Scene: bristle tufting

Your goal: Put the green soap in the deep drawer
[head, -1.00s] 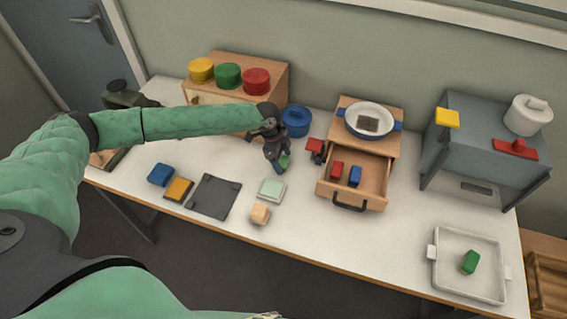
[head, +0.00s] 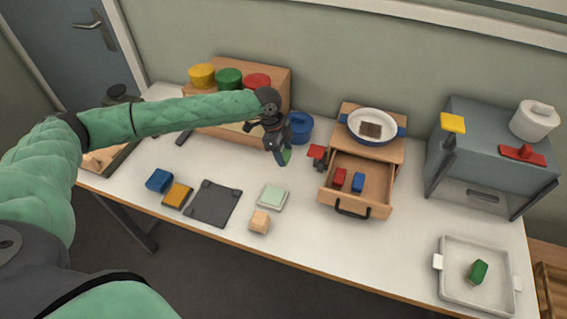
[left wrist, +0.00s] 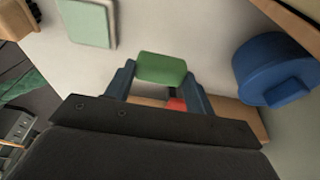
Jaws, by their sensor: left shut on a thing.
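My left gripper (head: 283,158) points down over the table and is shut on a green block that looks like the soap (head: 287,155). In the left wrist view, the soap (left wrist: 160,68) sits between the two blue-grey fingertips. The deep drawer (head: 328,195) stands open in a wooden unit to the right of the gripper. It has a black handle at its front, and a red block (head: 340,178) and a blue block (head: 357,182) lie inside. Another green block (head: 478,271) lies in the white tray (head: 452,290). My right gripper is not in view.
A blue pot (head: 300,127) stands just behind the gripper. A red-topped item (head: 316,152) stands between gripper and drawer. A blue-handled pan (head: 368,140) tops the drawer unit.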

